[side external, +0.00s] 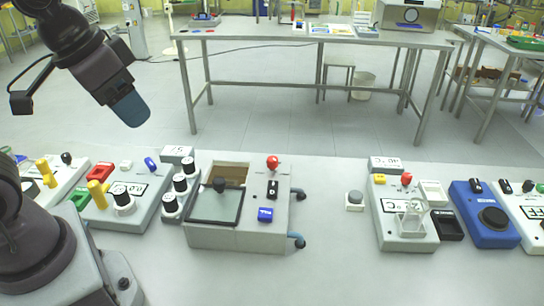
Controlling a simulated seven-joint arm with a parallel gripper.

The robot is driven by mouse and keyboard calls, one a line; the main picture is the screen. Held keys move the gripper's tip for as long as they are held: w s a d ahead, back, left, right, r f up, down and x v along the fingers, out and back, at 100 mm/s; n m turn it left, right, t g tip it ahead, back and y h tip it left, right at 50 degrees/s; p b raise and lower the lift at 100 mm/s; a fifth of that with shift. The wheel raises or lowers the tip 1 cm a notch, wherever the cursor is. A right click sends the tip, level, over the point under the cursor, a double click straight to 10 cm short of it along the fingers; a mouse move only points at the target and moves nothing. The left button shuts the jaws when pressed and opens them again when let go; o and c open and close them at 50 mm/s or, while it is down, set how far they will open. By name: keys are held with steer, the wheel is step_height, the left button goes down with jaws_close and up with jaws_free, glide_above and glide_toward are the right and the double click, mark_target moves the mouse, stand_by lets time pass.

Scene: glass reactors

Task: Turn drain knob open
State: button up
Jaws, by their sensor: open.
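My gripper (130,107) hangs at the upper left, above and behind the row of panels, with its blue fingertips pointing down to the right. It holds nothing that I can see and is far from every knob. I cannot tell which control is the drain knob. Black-and-white round knobs (181,183) stand in a row on a narrow grey box at the left centre. Another such knob (123,200) and a yellow T-shaped handle (98,192) are on the panel to their left. A red ball-topped lever (273,163) stands on the middle box.
The middle grey box (237,238) has a dark hinged lid and blue hooks on its right side. Right of it are a small grey button (355,197), a panel with a clear vessel (411,218) and a blue box (484,226). Bare white table (325,235) lies between.

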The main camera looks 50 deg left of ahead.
steer(key=w+a+f+n+g+h, duration=0.1)
steer(key=w+a+f+n+g, duration=0.1)
steer(key=w, duration=0.4)
steer(key=w+a+f+n+g, duration=0.1)
steer(key=w+f+n, duration=0.1)
steer(key=w, duration=0.4)
steer(key=n+g+h, duration=0.2)
steer(key=n+h, duration=0.2)
steer(key=n, duration=1)
glide_toward(272, 158)
steer(key=x, duration=0.9)
steer(key=shift+d+f, duration=0.1)
steer(key=shift+f, duration=0.1)
steer(key=c, duration=0.9)
